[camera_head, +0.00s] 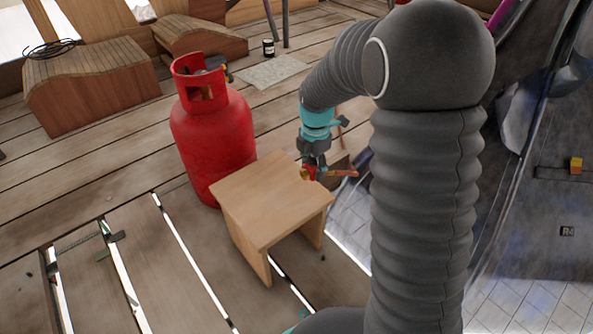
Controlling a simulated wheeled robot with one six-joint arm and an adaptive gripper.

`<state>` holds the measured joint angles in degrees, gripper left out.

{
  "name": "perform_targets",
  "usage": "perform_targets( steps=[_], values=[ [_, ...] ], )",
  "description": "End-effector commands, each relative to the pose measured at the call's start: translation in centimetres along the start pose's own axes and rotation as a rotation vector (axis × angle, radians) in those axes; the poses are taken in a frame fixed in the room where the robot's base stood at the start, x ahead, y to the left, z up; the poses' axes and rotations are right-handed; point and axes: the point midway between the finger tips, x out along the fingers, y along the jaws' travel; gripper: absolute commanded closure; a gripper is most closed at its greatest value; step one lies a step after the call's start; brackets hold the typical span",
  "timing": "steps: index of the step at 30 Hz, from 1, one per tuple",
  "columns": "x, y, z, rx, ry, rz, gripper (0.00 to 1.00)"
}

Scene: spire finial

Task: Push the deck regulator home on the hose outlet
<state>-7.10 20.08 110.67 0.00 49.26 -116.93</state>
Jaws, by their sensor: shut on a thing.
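My gripper (313,166) points down above the right back corner of a small wooden stool (268,207). It is shut on a small red and brass fitting, which looks like the deck regulator (308,173). A thin orange-red piece (343,173) sticks out to the right of it; I cannot tell whether they are joined. The fitting is too small to show how it sits or whether it touches the stool. A red gas cylinder (213,140) stands upright left of the stool, with a collar around its top. I cannot make out the hose outlet.
A dark blue and yellowish thing (217,68) shows at the cylinder's collar. Wooden loungers (90,85), a dark can (268,48) and a grey mat (273,71) are farther back. The plank deck has open gaps at the front. My arm hides part of the right side.

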Motion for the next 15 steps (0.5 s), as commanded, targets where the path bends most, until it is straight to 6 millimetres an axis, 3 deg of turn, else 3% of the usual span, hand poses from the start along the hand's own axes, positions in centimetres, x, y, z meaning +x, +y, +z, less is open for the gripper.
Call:
perform_targets(
  steps=[15],
  values=[
    [-0.65,-0.77,0.76,0.0,0.0,0.001,0.85]
  ],
)
